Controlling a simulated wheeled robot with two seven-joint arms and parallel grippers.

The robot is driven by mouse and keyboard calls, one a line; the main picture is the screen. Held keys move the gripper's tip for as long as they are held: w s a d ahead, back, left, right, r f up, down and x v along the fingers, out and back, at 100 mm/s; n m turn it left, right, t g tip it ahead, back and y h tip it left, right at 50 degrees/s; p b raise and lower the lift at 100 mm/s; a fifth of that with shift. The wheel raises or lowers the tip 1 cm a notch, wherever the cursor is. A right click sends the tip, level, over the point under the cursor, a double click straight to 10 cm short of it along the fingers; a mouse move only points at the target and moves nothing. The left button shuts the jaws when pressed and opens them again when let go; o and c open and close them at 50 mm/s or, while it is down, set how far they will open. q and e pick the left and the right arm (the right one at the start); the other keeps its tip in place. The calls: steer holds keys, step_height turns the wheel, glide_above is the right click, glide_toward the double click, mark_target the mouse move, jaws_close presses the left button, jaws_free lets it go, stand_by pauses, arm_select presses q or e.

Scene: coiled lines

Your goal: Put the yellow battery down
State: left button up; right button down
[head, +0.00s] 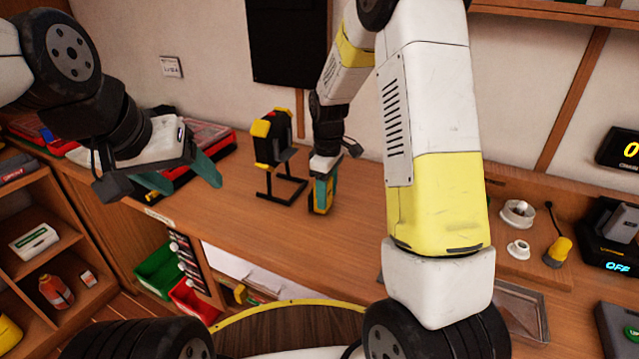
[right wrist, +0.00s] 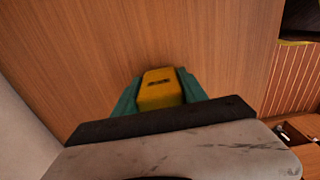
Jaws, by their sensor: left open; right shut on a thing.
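The yellow battery (head: 320,199) is held between the teal fingers of my right gripper (head: 323,192), upright over the wooden workbench (head: 240,211). I cannot tell whether its lower end touches the bench. In the right wrist view the yellow battery (right wrist: 160,89) sits between both fingers of the right gripper (right wrist: 158,84), with bare wood beyond it. My left gripper (head: 184,178) is open and empty, with its teal fingers apart above the left part of the bench.
A black and yellow device (head: 270,139) on a black stand is just left of the battery. A red case (head: 205,136) lies at the back left. Bare bench lies around the battery's left and front.

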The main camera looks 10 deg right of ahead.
steer(key=shift+f, duration=0.45)
steer(key=shift+f, duration=0.15)
steer(key=c, duration=0.6)
jaws_free()
